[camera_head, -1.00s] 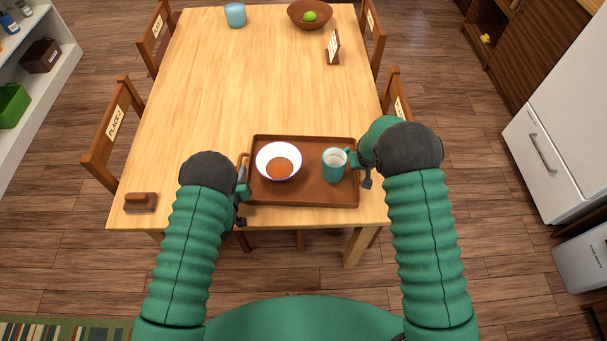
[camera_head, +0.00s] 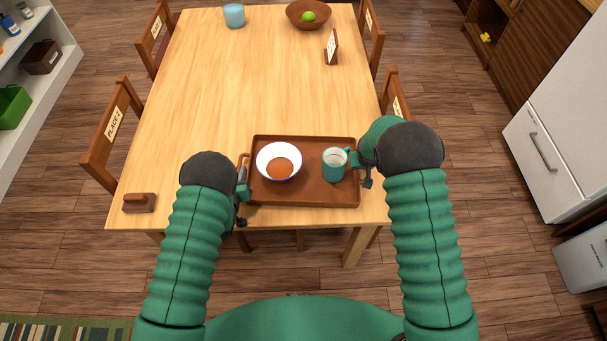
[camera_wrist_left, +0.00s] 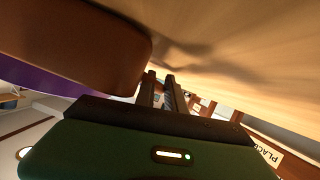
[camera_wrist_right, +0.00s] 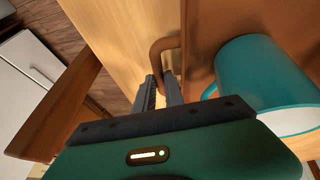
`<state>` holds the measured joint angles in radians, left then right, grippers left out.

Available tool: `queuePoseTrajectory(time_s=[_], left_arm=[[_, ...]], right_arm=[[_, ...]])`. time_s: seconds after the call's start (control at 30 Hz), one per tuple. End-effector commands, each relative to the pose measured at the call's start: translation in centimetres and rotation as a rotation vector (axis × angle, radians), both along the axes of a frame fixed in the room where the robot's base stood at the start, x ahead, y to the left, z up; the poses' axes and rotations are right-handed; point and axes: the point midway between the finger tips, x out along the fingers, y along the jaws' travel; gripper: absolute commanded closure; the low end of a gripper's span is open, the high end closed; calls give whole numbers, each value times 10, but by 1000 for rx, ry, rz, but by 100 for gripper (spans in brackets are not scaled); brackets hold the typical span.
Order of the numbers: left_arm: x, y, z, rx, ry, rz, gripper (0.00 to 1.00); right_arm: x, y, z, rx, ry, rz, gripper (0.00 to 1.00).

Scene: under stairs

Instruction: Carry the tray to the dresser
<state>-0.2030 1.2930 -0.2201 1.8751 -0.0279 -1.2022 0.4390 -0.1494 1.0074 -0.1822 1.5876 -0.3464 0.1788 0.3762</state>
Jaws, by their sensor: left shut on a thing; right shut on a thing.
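The brown tray (camera_head: 310,194) is at the near edge of the wooden table, level; I cannot tell whether it touches the tabletop. A white bowl (camera_head: 267,160) with orange-brown contents stands on its left half and a teal mug (camera_head: 334,168) on its right half, both upright. My left gripper (camera_head: 243,184) is shut on the tray's left handle. In the left wrist view its fingers (camera_wrist_left: 160,85) are beside the tray's dark side (camera_wrist_left: 90,45). My right gripper (camera_head: 364,170) is shut on the right handle. The right wrist view shows its fingers (camera_wrist_right: 160,88) at that handle (camera_wrist_right: 160,45).
The table (camera_head: 220,90) is largely clear beyond the tray. A brown block-like object (camera_head: 139,203) lies at its near left corner. A blue cup (camera_head: 234,15), a wooden bowl (camera_head: 300,20) and a sign (camera_head: 331,47) stand further back. Chairs (camera_head: 113,125) flank the table; a white fridge-like unit (camera_head: 565,130) is right.

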Motion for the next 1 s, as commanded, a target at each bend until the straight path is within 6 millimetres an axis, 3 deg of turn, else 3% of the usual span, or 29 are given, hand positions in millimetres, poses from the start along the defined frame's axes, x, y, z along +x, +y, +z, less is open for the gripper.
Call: queuePoseTrajectory(time_s=[0.67, 0.83, 1.0], left_arm=[[3, -2, 5, -4, -13, -1, 100], [3, -2, 15, -4, -12, -2, 100], [2, -2, 38, -4, -12, -2, 100]], right_arm=[[-3, 2, -3, 1, 10, 5, 100], [-3, 2, 8, 1, 9, 5, 100], [-3, 2, 32, 1, 6, 5, 100]])
